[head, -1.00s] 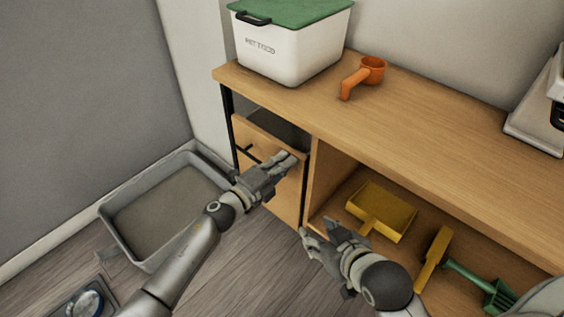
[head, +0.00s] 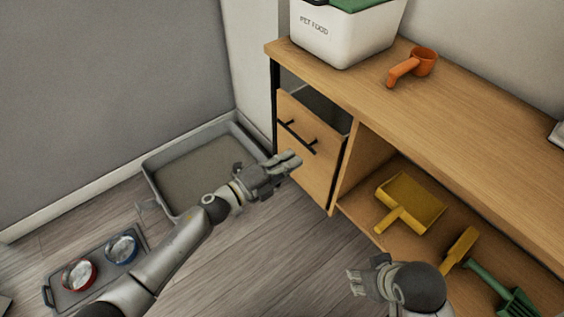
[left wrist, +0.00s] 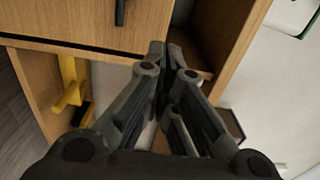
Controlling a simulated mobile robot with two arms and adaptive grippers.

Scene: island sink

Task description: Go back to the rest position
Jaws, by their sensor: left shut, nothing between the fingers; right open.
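My left gripper (head: 284,164) is shut and empty. In the head view its fingertips overlap the lower left of the wooden drawer front (head: 318,172); I cannot tell the gap. In the left wrist view its closed fingers (left wrist: 168,55) fill the middle, with the drawer front (left wrist: 70,22) and a black handle behind them. The drawer is partly pulled out, its dark inside showing at the top. My right gripper (head: 358,282) is open and empty, low in the head view, left of and below the open shelf. Part of it is hidden behind its own wrist.
A white pet food bin (head: 340,38) and an orange scoop (head: 411,66) stand on the cabinet top (head: 470,112). A yellow dustpan (head: 412,203) lies on the shelf. A grey litter tray (head: 160,190) and a mat with two bowls (head: 122,250) are on the floor. Floor between my arms is clear.

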